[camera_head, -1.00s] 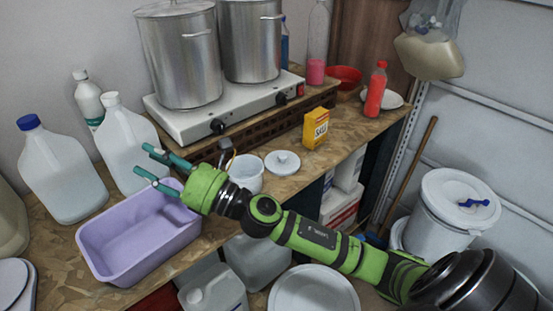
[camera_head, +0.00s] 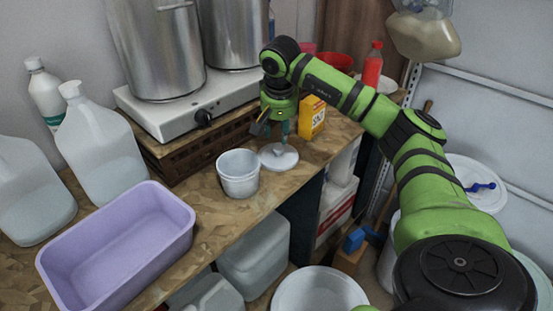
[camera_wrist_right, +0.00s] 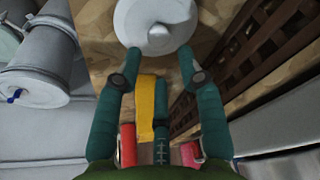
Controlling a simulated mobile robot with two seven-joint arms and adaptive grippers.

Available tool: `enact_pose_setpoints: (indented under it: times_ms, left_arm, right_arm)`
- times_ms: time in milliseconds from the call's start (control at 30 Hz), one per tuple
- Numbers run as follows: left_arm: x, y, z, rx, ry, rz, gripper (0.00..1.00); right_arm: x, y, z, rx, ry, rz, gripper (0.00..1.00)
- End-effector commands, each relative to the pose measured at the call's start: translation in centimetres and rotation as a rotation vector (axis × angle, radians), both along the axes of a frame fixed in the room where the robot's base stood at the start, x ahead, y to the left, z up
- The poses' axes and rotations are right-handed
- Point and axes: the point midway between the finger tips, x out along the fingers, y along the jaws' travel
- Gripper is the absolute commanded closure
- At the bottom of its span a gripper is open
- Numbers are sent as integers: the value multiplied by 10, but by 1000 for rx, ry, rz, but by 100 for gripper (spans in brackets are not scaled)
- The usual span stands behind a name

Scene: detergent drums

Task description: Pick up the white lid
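The white lid (camera_head: 279,160), a round disc with a small knob, lies flat on the wooden worktop beside the white bucket (camera_head: 238,174). My right gripper (camera_head: 285,138) points down just above the lid's knob, and its fingers partly hide the lid. In the right wrist view the two teal fingertips (camera_wrist_right: 160,56) are apart, with nothing gripped between them. The lid (camera_wrist_right: 150,14) shows there just past the tips, its knob roughly centred between them. I cannot tell whether a finger touches the knob. My left gripper is not in view.
A yellow salt box (camera_head: 312,117) stands close behind the lid. The stove (camera_head: 165,122) with steel pots is behind left. A purple basin (camera_head: 118,245) and white jugs (camera_head: 98,150) stand left. A red bottle (camera_head: 373,65) is at the far end.

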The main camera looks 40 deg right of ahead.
Motion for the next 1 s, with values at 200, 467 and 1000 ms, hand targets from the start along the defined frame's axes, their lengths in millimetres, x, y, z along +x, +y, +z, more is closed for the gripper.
enact_pose_setpoints:
  times_ms: [200,467,1000]
  left_arm:
    - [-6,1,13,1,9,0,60]
    - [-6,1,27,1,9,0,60]
    - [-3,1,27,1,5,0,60]
  right_arm:
    - [3,-4,-21,0,5,-1,61]
    - [11,-10,-57,3,2,0,61]
    - [12,-11,-63,2,0,1,89]
